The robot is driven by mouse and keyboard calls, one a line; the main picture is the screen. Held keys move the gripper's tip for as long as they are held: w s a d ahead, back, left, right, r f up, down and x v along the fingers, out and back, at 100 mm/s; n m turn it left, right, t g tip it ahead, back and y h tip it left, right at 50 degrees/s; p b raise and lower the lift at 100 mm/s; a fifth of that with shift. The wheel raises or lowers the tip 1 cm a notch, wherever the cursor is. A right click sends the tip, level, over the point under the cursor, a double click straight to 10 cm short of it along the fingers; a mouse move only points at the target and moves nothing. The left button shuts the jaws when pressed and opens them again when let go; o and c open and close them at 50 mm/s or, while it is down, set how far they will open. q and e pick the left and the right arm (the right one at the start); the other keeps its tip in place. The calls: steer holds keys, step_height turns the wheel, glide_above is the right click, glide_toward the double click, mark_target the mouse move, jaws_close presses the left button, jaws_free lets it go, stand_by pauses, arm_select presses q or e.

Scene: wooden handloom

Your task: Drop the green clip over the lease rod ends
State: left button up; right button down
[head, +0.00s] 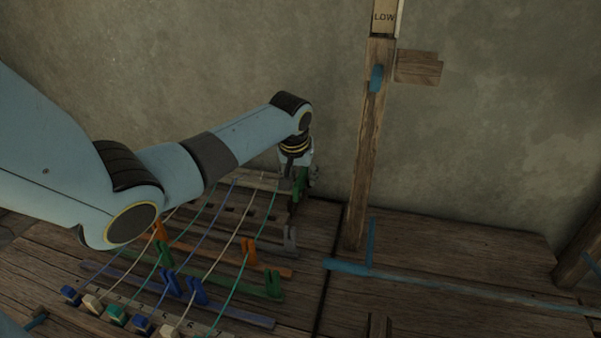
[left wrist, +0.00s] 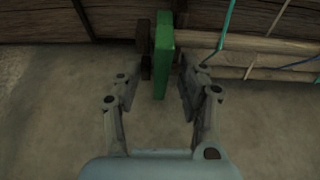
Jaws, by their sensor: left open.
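The green clip (left wrist: 163,60) is an upright green bar in the left wrist view, standing between the open fingers of my left gripper (left wrist: 156,85), with a visible gap on both sides. In the head view the green clip (head: 300,180) shows partly behind my left gripper (head: 298,178), at the back right of the loom. Pale lease rods (left wrist: 240,42) run right from the clip in the left wrist view. Whether the clip sits around the rod ends or just beside them, I cannot tell. My right gripper is not in view.
Coloured threads (head: 205,240) run over the loom to several coloured pegs (head: 115,315) at the front left. Orange, green and blue bars (head: 265,289) lie across beneath them. A wooden post (head: 362,160) rises right of my left gripper. A wall stands close behind.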

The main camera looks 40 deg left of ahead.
arm_select(q)
steer(key=v, duration=1.2)
